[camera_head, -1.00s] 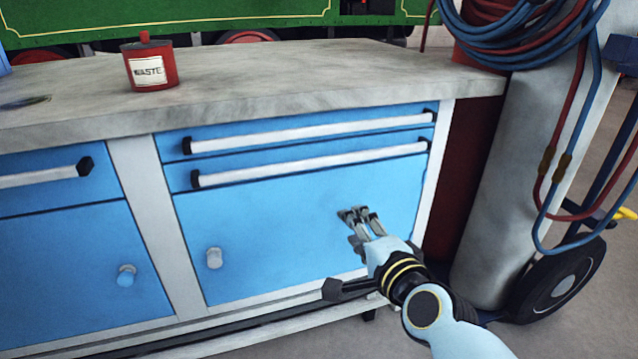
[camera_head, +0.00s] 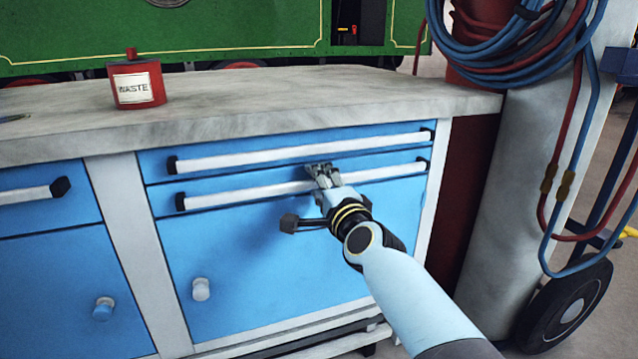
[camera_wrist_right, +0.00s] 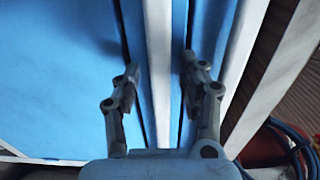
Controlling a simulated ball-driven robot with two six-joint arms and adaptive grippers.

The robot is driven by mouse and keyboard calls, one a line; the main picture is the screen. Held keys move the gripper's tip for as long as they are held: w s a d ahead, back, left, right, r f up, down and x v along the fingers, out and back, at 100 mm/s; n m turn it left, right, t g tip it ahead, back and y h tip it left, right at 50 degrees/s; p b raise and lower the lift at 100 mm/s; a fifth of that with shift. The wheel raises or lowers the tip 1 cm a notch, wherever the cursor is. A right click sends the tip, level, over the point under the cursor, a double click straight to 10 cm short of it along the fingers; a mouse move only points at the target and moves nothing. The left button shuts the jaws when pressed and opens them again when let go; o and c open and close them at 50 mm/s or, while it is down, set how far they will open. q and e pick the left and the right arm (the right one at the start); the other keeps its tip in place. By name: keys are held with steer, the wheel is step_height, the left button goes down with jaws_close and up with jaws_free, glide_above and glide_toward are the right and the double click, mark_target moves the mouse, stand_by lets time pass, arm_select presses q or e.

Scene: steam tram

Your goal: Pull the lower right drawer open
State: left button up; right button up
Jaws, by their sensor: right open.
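The lower right drawer is a narrow blue front with a long white bar handle (camera_head: 245,192) on black end brackets. My right gripper (camera_head: 320,168) is at the middle of this handle in the head view, hiding part of it. In the right wrist view, the open right gripper (camera_wrist_right: 160,85) has one finger on each side of a white handle bar (camera_wrist_right: 158,50), with gaps to both fingers. Contact with the bar does not show. The drawer front looks flush with the cabinet. My left gripper is in neither view.
The upper right drawer handle (camera_head: 250,157) runs close above. Below is a blue door with a round knob (camera_head: 201,289). The grey worktop (camera_head: 260,100) overhangs the drawers and bears a red waste tin (camera_head: 137,82). A gas cylinder (camera_head: 525,180) with hoses stands at right.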

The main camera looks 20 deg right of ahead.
steer(key=shift+w, duration=0.3)
jaws_close()
stand_by(0.4)
